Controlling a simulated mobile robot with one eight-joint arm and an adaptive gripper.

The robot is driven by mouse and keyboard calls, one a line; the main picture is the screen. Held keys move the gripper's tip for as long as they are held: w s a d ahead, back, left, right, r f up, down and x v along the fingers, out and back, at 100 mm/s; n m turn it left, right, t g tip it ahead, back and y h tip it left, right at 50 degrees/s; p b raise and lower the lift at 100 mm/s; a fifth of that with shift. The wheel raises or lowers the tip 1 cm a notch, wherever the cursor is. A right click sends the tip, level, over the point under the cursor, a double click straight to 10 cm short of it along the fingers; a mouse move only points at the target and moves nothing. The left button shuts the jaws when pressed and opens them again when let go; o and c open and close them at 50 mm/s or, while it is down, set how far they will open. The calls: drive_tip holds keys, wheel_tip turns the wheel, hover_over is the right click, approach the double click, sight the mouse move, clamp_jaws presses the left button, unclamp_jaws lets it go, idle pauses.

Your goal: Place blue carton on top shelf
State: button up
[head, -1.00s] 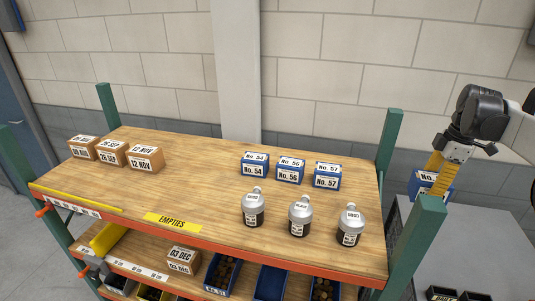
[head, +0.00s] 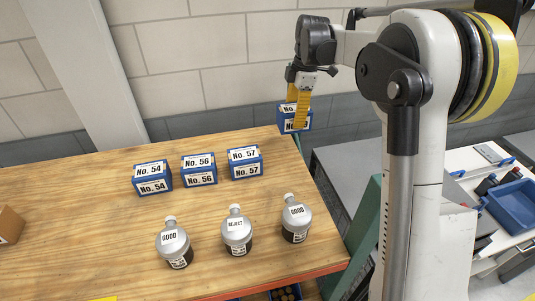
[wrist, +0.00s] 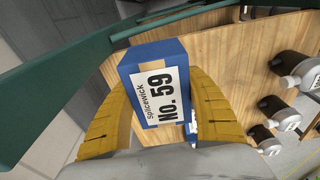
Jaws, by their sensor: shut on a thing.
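My gripper (head: 299,104) is shut on a blue carton (head: 294,118) with a white label, held at the back right corner of the wooden top shelf (head: 90,215). In the wrist view the carton (wrist: 141,68) reads "No. 59" and sits between the yellow fingers of my gripper (wrist: 158,95). Its height above the shelf is hard to tell. Blue cartons No. 54 (head: 152,178), No. 56 (head: 199,170) and No. 57 (head: 245,163) stand in a row on the shelf, left of the held one.
Three grey-topped bottles (head: 174,245), (head: 237,232), (head: 296,220) stand in front of the carton row. A green frame post (head: 363,215) is at the shelf's right side. A brown box (head: 9,225) shows at the far left. Bare wood lies between box and cartons.

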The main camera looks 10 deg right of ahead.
drive_tip(key=s+a+f, duration=0.1)
drive_tip(key=s+a, duration=0.1)
drive_tip(key=s+a+f, duration=0.2)
drive_tip(key=s+a+f+p, duration=0.1)
drive_tip(key=a, duration=0.1)
drive_tip(key=shift+s+f, duration=0.4)
drive_tip(key=shift+s+a+f, duration=0.1)
drive_tip(key=shift+f, duration=0.15)
wheel_tip(320, 180, down, 4)
drive_tip(key=shift+r+p, duration=0.1)
drive_tip(key=shift+p, duration=0.25)
drive_tip(key=shift+f+b, duration=0.2)
drive_tip(key=shift+b, duration=0.1)
drive_tip(key=o, duration=1.4)
drive_tip(key=shift+r, duration=0.1)
drive_tip(key=shift+r, duration=0.1)
